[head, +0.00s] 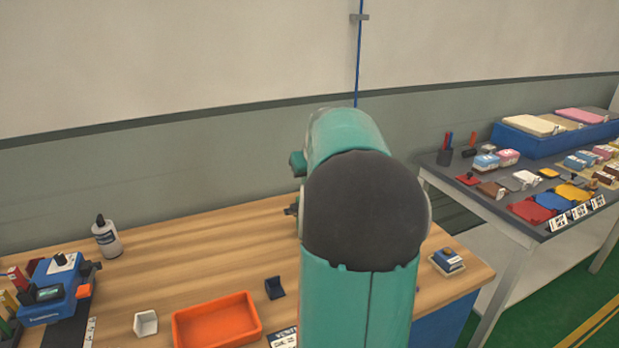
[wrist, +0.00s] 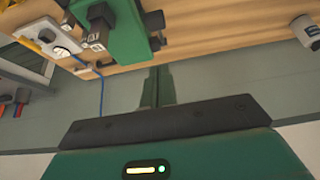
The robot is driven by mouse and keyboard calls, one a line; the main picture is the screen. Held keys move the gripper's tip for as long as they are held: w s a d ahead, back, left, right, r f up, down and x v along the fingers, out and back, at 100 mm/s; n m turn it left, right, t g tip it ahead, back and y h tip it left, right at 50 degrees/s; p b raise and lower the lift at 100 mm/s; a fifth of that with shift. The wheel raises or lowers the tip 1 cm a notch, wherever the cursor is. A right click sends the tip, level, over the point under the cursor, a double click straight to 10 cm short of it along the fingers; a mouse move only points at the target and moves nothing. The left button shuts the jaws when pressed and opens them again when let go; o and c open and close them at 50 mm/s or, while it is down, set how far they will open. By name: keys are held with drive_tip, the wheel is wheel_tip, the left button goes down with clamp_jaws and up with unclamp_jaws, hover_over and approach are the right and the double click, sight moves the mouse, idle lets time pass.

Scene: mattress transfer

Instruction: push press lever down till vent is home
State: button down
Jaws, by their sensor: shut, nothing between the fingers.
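In the wrist view a green press-like fixture (wrist: 122,32) stands on the wooden bench at the top of the picture. A dark block (wrist: 101,14) and a dark knob (wrist: 155,21) show on it; I cannot tell which is the lever. The vent cannot be made out. My gripper (wrist: 160,72) points up toward the fixture, its narrow fingers together and empty, with a visible gap below the fixture in the picture. In the head view my teal arm covers the middle of the bench, and neither the fixture nor the fingertips can be made out.
The bench (head: 190,256) holds a bottle (head: 107,238), a blue device (head: 52,290), a white cup (head: 146,323), an orange tray (head: 217,318) and a small dark holder (head: 275,288). A crowded table (head: 480,195) stands right.

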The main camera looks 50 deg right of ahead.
drive_tip(key=x, duration=0.5)
drive_tip(key=shift+f, duration=0.25)
drive_tip(key=f, duration=0.4)
drive_tip(key=shift+s+a, duration=0.1)
drive_tip(key=shift+s, duration=0.2)
drive_tip(key=shift+s+f, duration=0.1)
drive_tip(key=shift+f, duration=0.1)
